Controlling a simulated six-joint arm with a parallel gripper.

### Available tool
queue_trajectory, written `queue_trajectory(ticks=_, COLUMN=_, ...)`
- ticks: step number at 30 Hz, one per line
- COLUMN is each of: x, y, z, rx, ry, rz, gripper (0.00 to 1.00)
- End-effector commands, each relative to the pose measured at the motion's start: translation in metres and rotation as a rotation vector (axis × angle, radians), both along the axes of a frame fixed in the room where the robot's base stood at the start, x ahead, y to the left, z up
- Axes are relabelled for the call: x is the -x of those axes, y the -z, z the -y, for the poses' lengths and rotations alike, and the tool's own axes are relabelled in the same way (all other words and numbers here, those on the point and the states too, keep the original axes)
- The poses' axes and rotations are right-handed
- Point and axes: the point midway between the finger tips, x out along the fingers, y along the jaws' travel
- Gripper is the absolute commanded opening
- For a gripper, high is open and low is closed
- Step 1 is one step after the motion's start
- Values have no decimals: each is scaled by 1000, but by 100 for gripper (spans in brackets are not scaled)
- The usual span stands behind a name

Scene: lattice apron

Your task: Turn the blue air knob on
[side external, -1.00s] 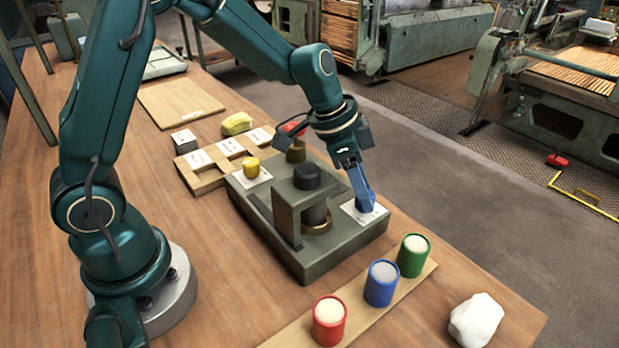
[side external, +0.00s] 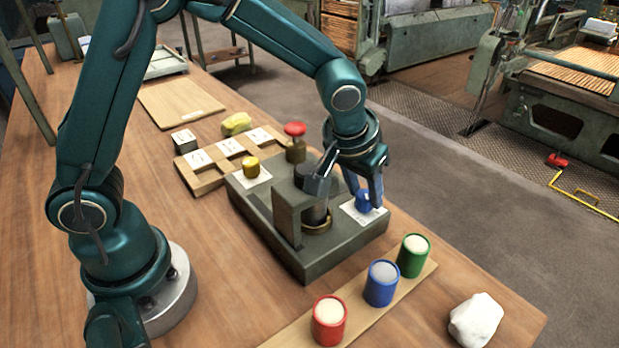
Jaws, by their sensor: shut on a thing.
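The blue air knob (side external: 363,202) sits over a white label plate (side external: 352,214) on the right side of a grey-green panel block (side external: 330,258). My gripper (side external: 364,197) points down at it, shut on the knob with one finger on each side. The fingers hide part of the knob, and its pointer mark cannot be made out. A part of my wrist sticks out to the left, in front of the black-topped cylinder (side external: 316,211).
A yellow knob (side external: 251,167), a red mushroom button (side external: 295,129) and a raised bracket (side external: 288,212) stand on the same block. Red (side external: 329,321), blue (side external: 381,284) and green (side external: 413,256) cups stand in front, near a white lump (side external: 476,320). A labelled wooden rack (side external: 207,178) lies behind left.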

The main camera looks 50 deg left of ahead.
Motion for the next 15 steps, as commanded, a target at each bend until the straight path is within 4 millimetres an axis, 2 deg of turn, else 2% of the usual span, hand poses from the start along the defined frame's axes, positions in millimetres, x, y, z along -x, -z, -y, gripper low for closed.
queue_trajectory(ticks=15, x=-3, y=-1, z=3, rx=3, ry=-448, rz=6, gripper=0)
